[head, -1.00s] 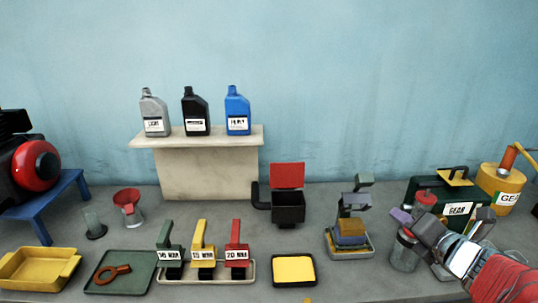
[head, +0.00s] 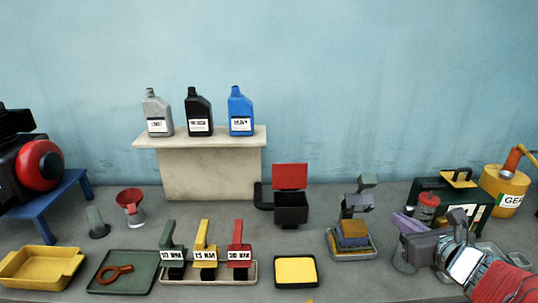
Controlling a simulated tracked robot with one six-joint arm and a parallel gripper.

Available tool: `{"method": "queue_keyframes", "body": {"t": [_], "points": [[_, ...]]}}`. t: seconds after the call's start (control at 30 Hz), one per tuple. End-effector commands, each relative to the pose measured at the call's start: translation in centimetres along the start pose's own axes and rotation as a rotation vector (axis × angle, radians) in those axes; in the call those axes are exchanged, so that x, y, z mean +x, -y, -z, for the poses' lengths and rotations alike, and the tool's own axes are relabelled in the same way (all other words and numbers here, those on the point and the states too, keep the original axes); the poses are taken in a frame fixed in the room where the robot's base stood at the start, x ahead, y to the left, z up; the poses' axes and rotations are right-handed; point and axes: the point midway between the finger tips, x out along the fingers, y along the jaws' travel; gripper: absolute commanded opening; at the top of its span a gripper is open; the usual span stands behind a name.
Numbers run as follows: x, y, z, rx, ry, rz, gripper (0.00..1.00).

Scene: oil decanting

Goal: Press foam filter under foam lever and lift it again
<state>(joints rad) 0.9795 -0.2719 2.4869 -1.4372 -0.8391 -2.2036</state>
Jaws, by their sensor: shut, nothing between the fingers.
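The press stand (head: 333,252) stands right of the middle, a grey tray with a small stack in it. A dark grey lever (head: 356,202) with a square end (head: 367,181) rises above the stack; a gap to the foam is hard to judge. My gripper (head: 412,248) is shut and empty, to the right of the stand and apart from it. It hides most of a glass jar.
A purple piece (head: 408,223), a red-topped jar (head: 427,207) and a dark green case (head: 459,195) crowd the space by my gripper. A yellow-filled black tray (head: 296,271) lies left of the stand. A black box with a red lid (head: 290,177) stands behind.

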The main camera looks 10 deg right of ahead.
Motion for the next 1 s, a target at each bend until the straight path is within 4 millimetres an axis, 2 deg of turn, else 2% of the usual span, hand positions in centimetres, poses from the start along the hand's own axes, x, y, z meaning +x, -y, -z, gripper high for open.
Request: {"method": "queue_keyframes", "body": {"t": [0.17, 0.37, 1.0], "points": [[0.2, 0.0, 0.0, 0.001, 0.0, -0.001, 0.0], [1.6, -0.1, 0.0, 0.003, 0.0, -0.003, 0.0], [9.0, -0.1, 0.0, 0.003, -0.001, -0.003, 0.0]]}}
